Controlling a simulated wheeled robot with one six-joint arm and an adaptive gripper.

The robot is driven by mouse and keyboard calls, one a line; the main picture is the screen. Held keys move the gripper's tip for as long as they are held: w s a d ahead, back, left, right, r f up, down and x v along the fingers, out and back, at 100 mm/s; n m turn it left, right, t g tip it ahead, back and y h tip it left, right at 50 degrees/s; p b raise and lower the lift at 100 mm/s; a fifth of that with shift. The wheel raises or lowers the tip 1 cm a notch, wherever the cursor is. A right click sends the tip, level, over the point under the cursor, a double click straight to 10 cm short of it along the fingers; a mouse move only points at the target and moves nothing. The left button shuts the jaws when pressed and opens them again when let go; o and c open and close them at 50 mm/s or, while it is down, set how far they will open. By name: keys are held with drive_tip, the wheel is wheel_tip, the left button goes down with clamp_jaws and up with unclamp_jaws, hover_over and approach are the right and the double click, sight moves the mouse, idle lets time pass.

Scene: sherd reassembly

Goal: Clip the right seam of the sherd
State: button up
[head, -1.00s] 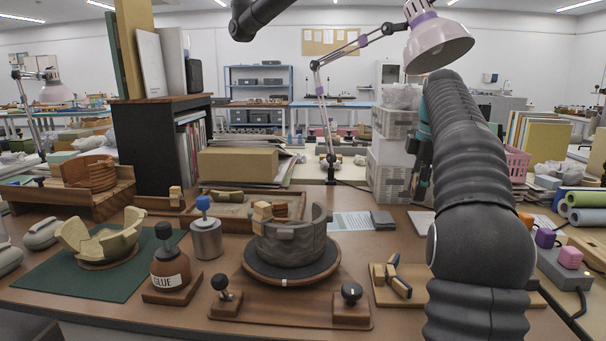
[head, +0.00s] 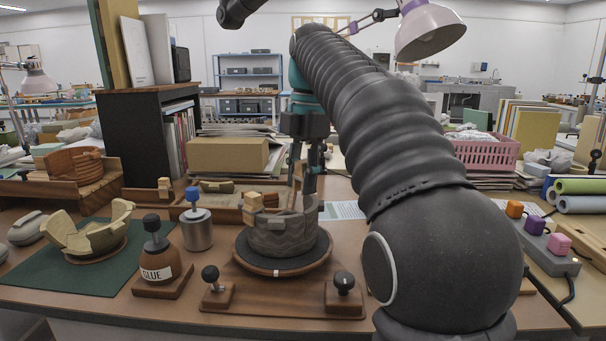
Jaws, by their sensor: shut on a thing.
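The grey sherd vessel (head: 283,238) stands upright on a dark round turntable (head: 250,262) over a wooden base. A wooden clip (head: 252,204) sits on the left part of its rim. My gripper (head: 307,192) points down over the right side of the vessel's rim. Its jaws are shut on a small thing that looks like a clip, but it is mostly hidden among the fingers. I cannot tell whether it touches the rim. The right seam itself is too small to make out.
Two black knobs (head: 210,274) (head: 344,282) stand in front of the turntable. A glue bottle (head: 160,268) and a blue-topped metal pot (head: 196,228) are close on the left. A tan bowl of sherds (head: 90,238) lies on a green mat. My arm covers the table at right.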

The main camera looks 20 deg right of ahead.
sight(302, 214)
drive_tip(key=shift+f+b, duration=0.3)
drive_tip(key=shift+f, duration=1.65)
drive_tip(key=shift+w+f, duration=0.1)
drive_tip(key=shift+f, duration=1.4)
idle(1.8)
drive_tip(key=o, duration=0.8)
drive_tip(key=r, duration=0.6)
drive_tip(key=shift+w+d+r, duration=0.1)
drive_tip(key=shift+d+r, duration=0.1)
drive_tip(key=shift+d, duration=0.1)
drive_tip(key=shift+r, duration=0.55)
